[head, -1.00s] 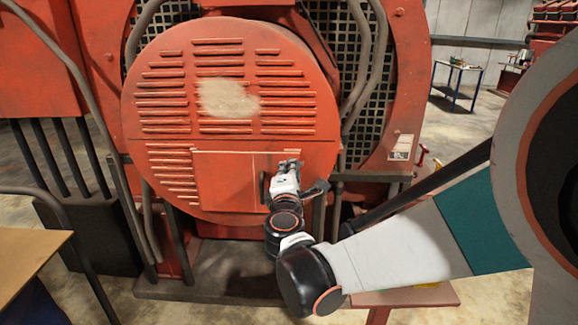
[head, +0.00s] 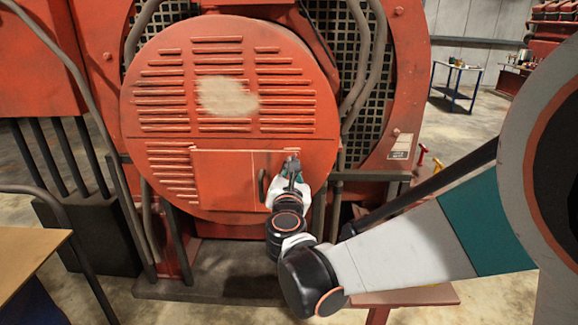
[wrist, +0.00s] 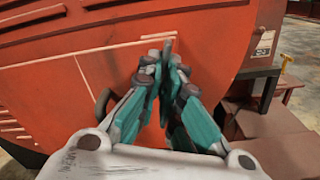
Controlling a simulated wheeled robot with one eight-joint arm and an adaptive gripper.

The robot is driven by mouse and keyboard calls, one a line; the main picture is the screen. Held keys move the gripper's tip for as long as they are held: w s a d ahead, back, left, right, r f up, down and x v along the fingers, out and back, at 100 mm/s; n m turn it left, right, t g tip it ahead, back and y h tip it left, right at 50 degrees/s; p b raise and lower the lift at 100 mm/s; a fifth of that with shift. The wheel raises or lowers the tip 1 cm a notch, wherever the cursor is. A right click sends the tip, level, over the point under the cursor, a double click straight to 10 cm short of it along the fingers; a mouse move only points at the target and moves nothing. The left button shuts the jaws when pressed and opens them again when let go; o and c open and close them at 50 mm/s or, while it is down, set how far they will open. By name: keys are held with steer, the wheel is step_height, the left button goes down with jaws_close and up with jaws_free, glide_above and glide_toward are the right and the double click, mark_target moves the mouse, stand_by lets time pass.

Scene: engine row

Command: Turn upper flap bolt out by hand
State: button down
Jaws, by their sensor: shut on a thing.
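The flap (head: 222,178) is a red rectangular panel low on the round red cover, flush with it as far as I can see. A dark curved handle (head: 262,186) is near its right side; it also shows in the wrist view (wrist: 103,103). My gripper (head: 291,164) is at the flap's upper right corner. In the wrist view its teal and grey fingers (wrist: 163,66) come together on a small dark grey piece at that corner, which I take to be the upper flap bolt (wrist: 167,46). The fingertips hide most of it, and its thread cannot be seen.
The round red cover (head: 225,60) with louvres surrounds the flap. Grey pipes (head: 366,60) run down beside it. A red bench (head: 405,296) stands at the lower right under my arm. A tan table top (head: 25,265) is at the lower left.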

steer(key=shift+w+d+r+n, duration=0.1)
steer(key=shift+w+r+n, duration=0.05)
steer(key=shift+n, duration=0.9)
steer(key=shift+w+r+n, duration=0.1)
steer(key=shift+n, duration=0.95)
steer(key=c, duration=1.8)
jaws_free()
steer(key=shift+w+f, duration=0.1)
steer(key=shift+f, duration=0.05)
steer(key=shift+f, duration=0.1)
